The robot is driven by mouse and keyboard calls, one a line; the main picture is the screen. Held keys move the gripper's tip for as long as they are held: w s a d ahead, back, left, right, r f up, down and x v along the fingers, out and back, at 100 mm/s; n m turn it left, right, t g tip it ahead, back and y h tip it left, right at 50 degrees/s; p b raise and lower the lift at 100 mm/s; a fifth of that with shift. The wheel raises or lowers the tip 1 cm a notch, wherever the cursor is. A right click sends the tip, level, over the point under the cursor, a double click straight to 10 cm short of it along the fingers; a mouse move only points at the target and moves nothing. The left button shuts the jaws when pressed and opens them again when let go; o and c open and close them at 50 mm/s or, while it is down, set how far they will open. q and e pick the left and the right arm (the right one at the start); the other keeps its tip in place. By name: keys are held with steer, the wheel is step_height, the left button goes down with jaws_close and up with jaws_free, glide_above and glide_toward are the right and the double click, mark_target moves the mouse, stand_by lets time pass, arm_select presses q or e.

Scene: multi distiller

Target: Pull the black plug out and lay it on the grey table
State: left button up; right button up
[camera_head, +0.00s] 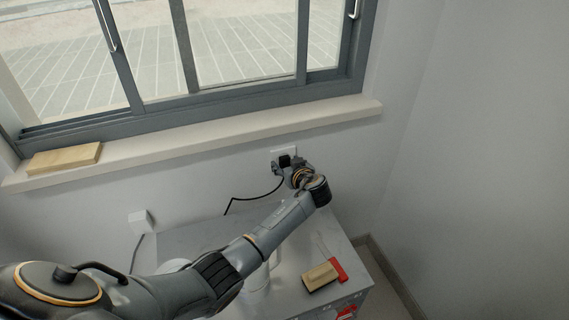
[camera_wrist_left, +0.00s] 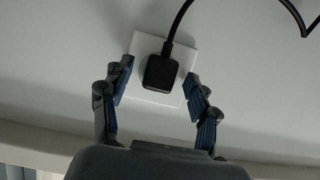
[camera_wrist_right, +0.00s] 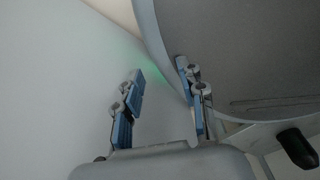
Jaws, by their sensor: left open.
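The black plug (camera_head: 285,160) sits in a white wall socket (camera_head: 291,151) below the window sill, and its black cord hangs down to the left. In the left wrist view the plug (camera_wrist_left: 160,71) is on the white socket plate (camera_wrist_left: 138,90), between the spread fingers of my left gripper (camera_wrist_left: 160,92). The gripper is open and no finger visibly touches the plug. In the head view my left gripper (camera_head: 283,168) is at the socket. The grey table (camera_head: 205,234) stands below, partly hidden by my left arm. My right gripper (camera_wrist_right: 162,86) is open and empty in the right wrist view.
A wood-and-dark block (camera_head: 319,276) and a red-handled tool (camera_head: 338,270) lie at the table's right front. A white cup (camera_head: 258,278) is partly behind my arm. A white box (camera_head: 141,222) with a cord is on the wall at left. The table's back left looks clear.

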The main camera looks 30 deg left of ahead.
stand_by(0.4)
stand_by(0.4)
arm_select(q)
jaws_close()
stand_by(0.4)
steer(key=shift+s+d, duration=0.75)
steer(key=shift+d, duration=0.05)
steer(key=shift+s+d+p, duration=0.4)
steer(key=shift+s+d, duration=0.85)
steer(key=shift+d, duration=0.2)
